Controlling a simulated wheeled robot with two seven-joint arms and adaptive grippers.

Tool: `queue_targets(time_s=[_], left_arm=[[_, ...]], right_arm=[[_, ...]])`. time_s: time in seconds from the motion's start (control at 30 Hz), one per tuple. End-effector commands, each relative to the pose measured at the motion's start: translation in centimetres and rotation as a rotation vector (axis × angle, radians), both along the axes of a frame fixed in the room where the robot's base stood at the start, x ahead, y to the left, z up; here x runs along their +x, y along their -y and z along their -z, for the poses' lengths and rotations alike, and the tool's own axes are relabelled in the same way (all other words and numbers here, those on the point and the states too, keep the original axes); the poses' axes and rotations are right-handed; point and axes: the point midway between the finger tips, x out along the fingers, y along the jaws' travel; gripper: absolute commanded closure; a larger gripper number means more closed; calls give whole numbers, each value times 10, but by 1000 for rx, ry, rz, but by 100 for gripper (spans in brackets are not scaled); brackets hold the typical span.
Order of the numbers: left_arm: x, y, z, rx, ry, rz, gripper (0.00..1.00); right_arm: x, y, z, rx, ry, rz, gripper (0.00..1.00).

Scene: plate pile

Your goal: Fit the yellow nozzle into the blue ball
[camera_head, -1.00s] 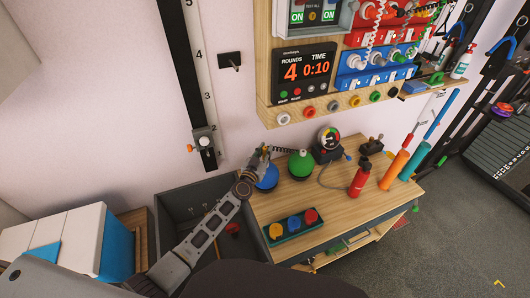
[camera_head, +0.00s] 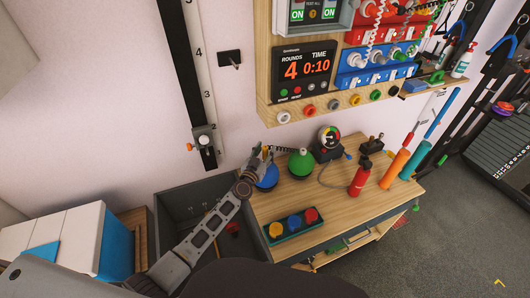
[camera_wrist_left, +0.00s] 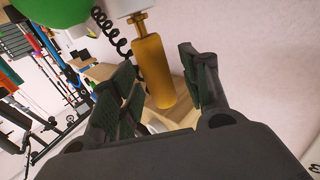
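The blue ball (camera_head: 267,178) sits on the wooden table top, partly hidden behind my left gripper and wrist. My left gripper (camera_head: 265,153) is just above and behind it, left of the green ball (camera_head: 301,163). In the left wrist view, the yellow nozzle (camera_wrist_left: 152,72) is a golden cylinder with a narrow stem at its top. It stands between the spread fingers of my left gripper (camera_wrist_left: 160,85), with a visible gap on each side. The blue ball does not show in that view. My right gripper is not in view.
A black coiled hose (camera_wrist_left: 108,32) runs close beside the nozzle. The green ball (camera_wrist_left: 55,12) is near the left finger. A pressure gauge (camera_head: 329,138), a red bottle (camera_head: 359,181) and a tray of coloured knobs (camera_head: 291,226) stand on the table (camera_head: 345,215). The wall is close behind.

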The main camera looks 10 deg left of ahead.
Motion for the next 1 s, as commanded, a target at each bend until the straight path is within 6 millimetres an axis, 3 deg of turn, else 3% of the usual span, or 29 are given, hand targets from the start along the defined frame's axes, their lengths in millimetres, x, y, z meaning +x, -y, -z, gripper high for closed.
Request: queue_targets(time_s=[0.47, 1.0], left_arm=[[-4, 0, -1, -1, 2, 0, 54], [-41, -8, 0, -1, 0, 0, 54]], right_arm=[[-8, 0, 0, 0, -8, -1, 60], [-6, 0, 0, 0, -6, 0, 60]])
